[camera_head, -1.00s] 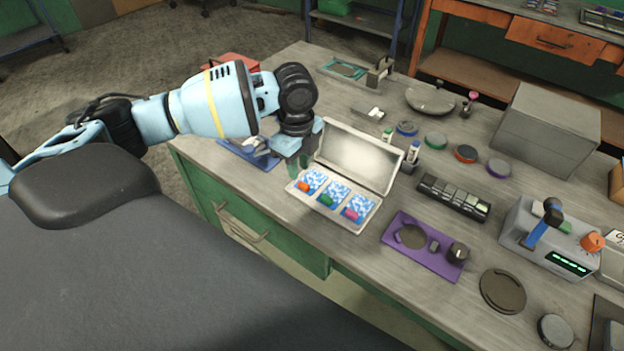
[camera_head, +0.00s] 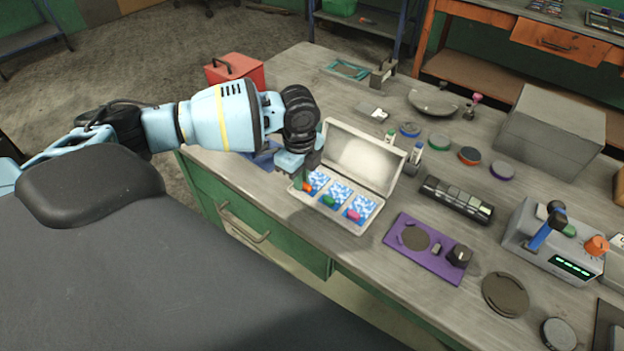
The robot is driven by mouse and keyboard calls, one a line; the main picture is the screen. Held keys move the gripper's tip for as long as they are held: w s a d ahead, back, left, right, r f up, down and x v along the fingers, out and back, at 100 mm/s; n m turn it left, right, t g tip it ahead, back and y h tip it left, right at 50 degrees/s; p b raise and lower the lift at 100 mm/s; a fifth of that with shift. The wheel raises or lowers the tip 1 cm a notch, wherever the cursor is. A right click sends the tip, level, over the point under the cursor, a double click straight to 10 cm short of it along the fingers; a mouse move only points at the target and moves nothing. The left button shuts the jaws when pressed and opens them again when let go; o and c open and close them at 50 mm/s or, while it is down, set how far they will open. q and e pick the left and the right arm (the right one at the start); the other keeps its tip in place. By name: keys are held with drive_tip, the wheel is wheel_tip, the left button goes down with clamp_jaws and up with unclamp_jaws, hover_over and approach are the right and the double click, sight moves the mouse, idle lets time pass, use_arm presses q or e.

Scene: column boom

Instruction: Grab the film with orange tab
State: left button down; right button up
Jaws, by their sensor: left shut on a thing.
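An open white case (camera_head: 374,224) stands on the bench with its lid raised. Three blue-and-white films lie side by side in it. The film with the orange tab (camera_head: 319,180) is the leftmost, the film with the green tab (camera_head: 337,194) is in the middle, and the film with the pink tab (camera_head: 361,207) is on the right. My left gripper (camera_head: 303,184) is at the left end of the case, fingers down at the orange tab and shut on it. Its fingertips partly cover the tab. My right gripper is not in view.
A purple tray (camera_head: 421,255) with a dark disc and knob lies right of the case. A grey device with a blue lever (camera_head: 547,240) stands farther right. A red box (camera_head: 236,72) is behind my left arm. Bare bench lies in front of the case.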

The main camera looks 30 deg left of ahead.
use_arm(q)
wheel_tip(320, 180, up, 10)
drive_tip(key=shift+p, duration=0.3)
drive_tip(key=shift+w+r, duration=0.1)
idle(0.3)
